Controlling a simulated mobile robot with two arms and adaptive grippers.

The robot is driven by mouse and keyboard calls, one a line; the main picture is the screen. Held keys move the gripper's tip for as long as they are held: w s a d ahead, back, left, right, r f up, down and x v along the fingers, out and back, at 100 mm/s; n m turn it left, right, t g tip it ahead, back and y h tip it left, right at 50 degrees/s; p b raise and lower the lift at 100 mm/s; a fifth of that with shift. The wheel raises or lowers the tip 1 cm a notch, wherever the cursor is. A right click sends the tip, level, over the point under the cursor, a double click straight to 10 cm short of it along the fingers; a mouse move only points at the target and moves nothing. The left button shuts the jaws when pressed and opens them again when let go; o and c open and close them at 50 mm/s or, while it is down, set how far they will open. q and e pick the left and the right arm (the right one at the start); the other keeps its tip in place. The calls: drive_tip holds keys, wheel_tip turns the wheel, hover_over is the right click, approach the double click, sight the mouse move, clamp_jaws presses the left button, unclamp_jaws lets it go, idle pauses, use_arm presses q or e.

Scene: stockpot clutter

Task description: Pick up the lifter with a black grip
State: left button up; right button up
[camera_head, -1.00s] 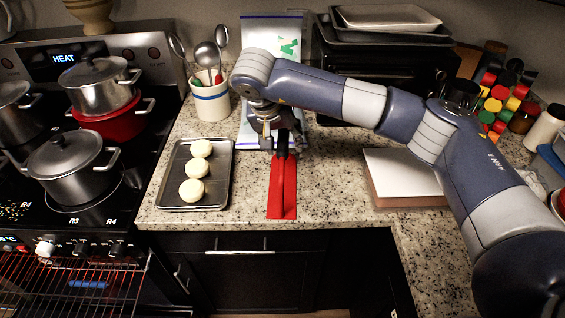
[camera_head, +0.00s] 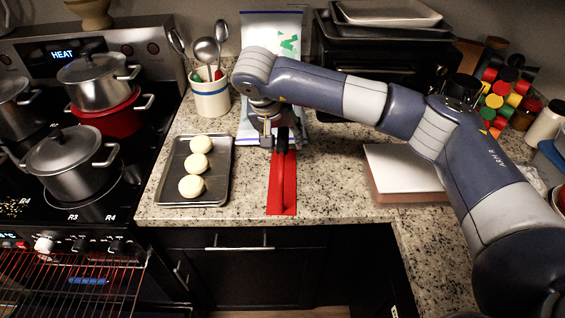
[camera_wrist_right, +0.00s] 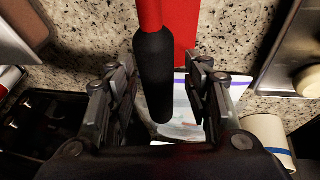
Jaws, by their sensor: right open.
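The lifter is a long red tool (camera_head: 283,185) with a black grip (camera_wrist_right: 154,75). It lies on the granite counter, its red end near the front edge and its grip toward the back. My right gripper (camera_head: 276,140) is over the grip end and hides part of it in the head view. In the right wrist view my right gripper (camera_wrist_right: 160,100) is open, with the black grip between its two fingers and visible gaps on both sides. My left gripper is not in view.
A metal tray (camera_head: 222,180) with three pale dough rounds lies left of the lifter. A crock of utensils (camera_head: 211,100) stands behind the tray. A white-topped block (camera_head: 400,170) lies to the right. A stove with pots (camera_head: 70,175) is at the left.

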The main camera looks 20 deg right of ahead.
clamp_jaws()
